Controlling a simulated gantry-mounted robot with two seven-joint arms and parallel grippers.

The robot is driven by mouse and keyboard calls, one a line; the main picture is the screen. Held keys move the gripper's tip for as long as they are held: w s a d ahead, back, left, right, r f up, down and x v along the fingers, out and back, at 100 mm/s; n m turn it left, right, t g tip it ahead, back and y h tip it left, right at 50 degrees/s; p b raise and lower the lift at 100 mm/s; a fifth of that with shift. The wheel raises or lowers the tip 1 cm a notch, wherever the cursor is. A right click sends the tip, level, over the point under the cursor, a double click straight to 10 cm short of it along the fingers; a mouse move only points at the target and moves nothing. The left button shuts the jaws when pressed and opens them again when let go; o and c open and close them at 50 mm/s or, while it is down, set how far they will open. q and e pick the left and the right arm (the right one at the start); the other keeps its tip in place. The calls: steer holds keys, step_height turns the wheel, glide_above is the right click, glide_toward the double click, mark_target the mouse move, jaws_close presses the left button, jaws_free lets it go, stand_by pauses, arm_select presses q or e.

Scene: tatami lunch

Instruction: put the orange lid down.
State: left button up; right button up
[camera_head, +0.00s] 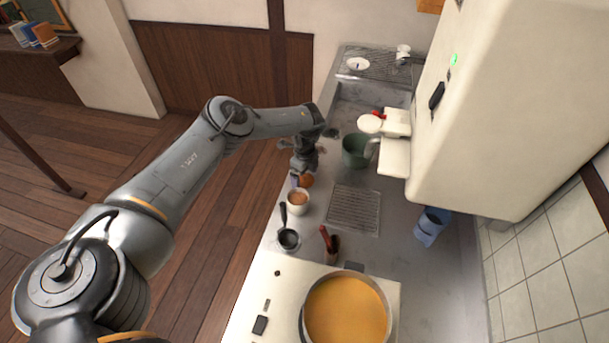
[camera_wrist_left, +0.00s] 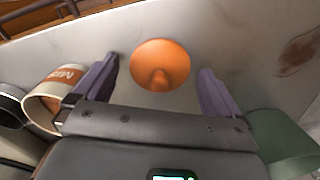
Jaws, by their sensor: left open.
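The orange lid (camera_wrist_left: 160,62) lies on the grey counter in the left wrist view, with its knob toward the camera. My left gripper (camera_wrist_left: 158,85) is open, with one purple finger on each side of the lid and a gap between each finger and the lid. In the head view my left gripper (camera_head: 296,180) is low over the counter's left edge, and the lid (camera_head: 306,181) shows partly beside it. My right gripper is not in view.
A white cup (camera_head: 298,203) with brown contents stands close to the lid. A green pot (camera_head: 356,151) is on the other side. A small dark pan (camera_head: 289,239), a metal grate (camera_head: 353,209) and a large pot of orange soup (camera_head: 346,312) are nearer the front.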

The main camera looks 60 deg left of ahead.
arm_select(q)
steer(key=shift+r, duration=0.6)
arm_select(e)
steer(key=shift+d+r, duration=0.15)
arm_select(q)
step_height(320, 180, up, 11)
steer(key=p, duration=0.1)
steer(key=shift+p, duration=0.4)
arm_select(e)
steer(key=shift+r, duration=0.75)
arm_select(q)
steer(key=shift+r, duration=0.15)
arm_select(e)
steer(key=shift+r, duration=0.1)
